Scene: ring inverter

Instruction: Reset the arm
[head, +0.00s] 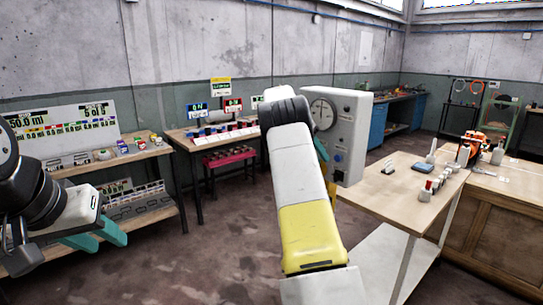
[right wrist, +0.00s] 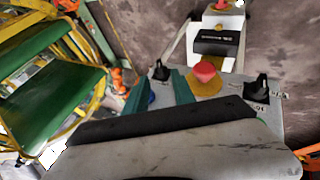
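My left gripper (head: 102,238) is at the far left of the head view, with its two teal fingers spread apart and nothing between them. The panel carries a red mushroom button (right wrist: 205,71) on a yellow base, a black knob (right wrist: 161,71) and another black knob (right wrist: 257,90). Contact with the panel cannot be told.
A grey control box (head: 347,135) with a gauge stands right beside my right arm. A wooden table (head: 385,190) with small items is at the right. Shelves with boxes (head: 140,152) stand at the left, and a workbench (head: 190,137) is behind. Open floor (head: 220,250) lies between.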

